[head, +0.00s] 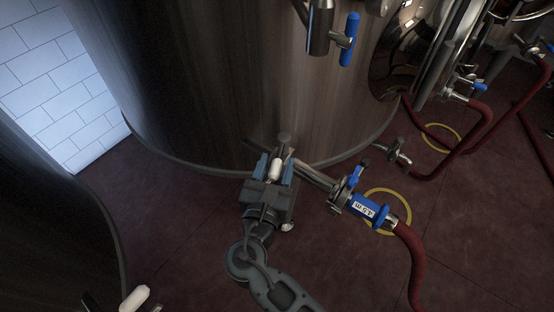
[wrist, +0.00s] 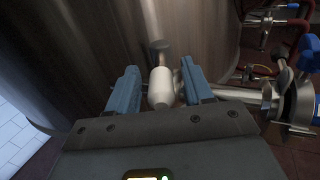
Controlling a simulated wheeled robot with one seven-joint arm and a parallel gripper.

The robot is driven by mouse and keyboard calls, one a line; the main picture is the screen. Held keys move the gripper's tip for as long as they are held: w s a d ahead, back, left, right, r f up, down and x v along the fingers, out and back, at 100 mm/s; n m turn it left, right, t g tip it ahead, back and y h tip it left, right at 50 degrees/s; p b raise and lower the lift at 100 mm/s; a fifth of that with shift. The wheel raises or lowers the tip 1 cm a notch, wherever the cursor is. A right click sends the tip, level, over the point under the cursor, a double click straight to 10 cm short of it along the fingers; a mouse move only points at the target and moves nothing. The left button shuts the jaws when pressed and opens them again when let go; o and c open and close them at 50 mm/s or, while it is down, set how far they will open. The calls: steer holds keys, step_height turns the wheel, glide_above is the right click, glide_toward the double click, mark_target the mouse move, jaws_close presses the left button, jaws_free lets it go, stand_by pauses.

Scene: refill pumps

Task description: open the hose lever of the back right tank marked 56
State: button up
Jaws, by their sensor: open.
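A large steel tank (head: 210,80) fills the middle of the head view; I see no number 56 on it. A lever with a white grip (head: 276,168) stands low against the tank, by the start of a metal outlet pipe (head: 316,178). My gripper (head: 275,160) is open, its two blue fingers on either side of the white grip. In the wrist view, the white grip (wrist: 160,88) lies between the fingertips (wrist: 159,70), with a gap on the left; contact on the right cannot be told. The lever's base is partly hidden.
Right of my gripper, the pipe carries a valve with a blue handle (head: 354,178) and a labelled blue coupling (head: 369,209) to a red hose (head: 411,255). Another blue-handled fitting (head: 349,40) hangs above. Another tank (head: 50,220) stands at lower left, with open floor between.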

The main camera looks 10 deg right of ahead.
steer(key=shift+w+d, duration=0.3)
steer(key=shift+w, duration=0.35)
jaws_close()
